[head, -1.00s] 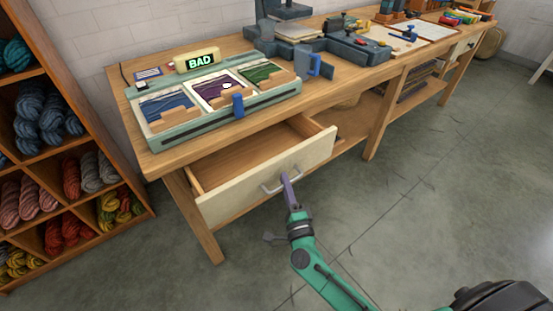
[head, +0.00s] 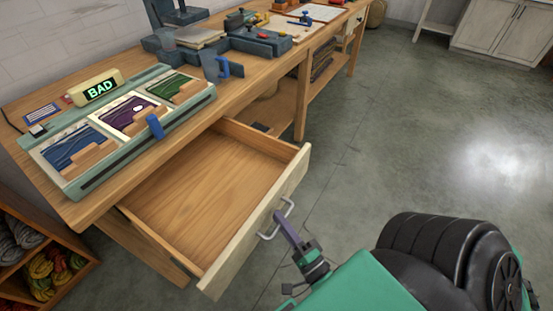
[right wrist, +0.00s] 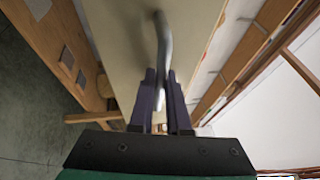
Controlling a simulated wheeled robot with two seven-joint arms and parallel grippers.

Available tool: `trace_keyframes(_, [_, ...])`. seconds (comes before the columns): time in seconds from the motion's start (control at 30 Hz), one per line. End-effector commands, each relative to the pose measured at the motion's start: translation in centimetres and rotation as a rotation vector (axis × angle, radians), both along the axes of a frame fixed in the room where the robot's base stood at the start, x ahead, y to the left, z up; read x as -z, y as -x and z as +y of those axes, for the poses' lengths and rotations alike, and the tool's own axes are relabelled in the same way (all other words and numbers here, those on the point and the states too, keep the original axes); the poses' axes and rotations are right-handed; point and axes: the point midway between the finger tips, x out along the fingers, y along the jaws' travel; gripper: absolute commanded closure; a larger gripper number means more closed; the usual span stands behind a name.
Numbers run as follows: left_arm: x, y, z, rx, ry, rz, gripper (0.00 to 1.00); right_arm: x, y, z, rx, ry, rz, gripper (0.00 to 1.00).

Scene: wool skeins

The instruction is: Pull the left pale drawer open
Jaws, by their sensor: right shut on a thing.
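The left pale drawer (head: 256,236) stands well open under the left end of the wooden workbench, and its wooden inside (head: 205,185) looks empty. My right gripper (head: 281,219) is at the drawer's metal bar handle (head: 289,203), with its purple fingers shut on it. The right wrist view shows the two purple fingers (right wrist: 161,95) on either side of the handle (right wrist: 163,45), with the pale drawer front (right wrist: 125,55) behind. My left gripper is not in view.
Dark machines (head: 260,38) stand farther along. A shelf of wool skeins (head: 55,265) is at lower left. The floor (head: 400,140) to the right is clear.

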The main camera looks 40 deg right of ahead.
Motion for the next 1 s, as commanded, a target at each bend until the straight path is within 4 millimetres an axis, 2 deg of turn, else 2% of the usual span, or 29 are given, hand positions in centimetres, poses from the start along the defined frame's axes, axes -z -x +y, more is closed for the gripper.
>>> trace_keyframes(0.17, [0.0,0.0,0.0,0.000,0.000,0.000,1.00,0.1,0.0,0.0,0.001,0.000,0.001,1.00])
trace_keyframes(0.2, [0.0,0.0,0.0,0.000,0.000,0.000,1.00,0.1,0.0,0.0,0.001,0.000,0.001,0.78])
trace_keyframes(0.23, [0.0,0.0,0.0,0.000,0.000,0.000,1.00,0.1,0.0,0.0,0.001,0.000,0.001,0.73])
trace_keyframes(0.73, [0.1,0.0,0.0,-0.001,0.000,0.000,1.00,0.2,0.4,0.0,0.001,0.001,0.003,0.73])
trace_keyframes(0.87, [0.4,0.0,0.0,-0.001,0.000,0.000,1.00,0.7,2.6,0.1,0.001,0.002,0.006,0.73])
trace_keyframes(1.0, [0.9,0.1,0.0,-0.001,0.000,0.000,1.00,1.5,6.7,0.2,-0.001,0.002,0.009,0.73])
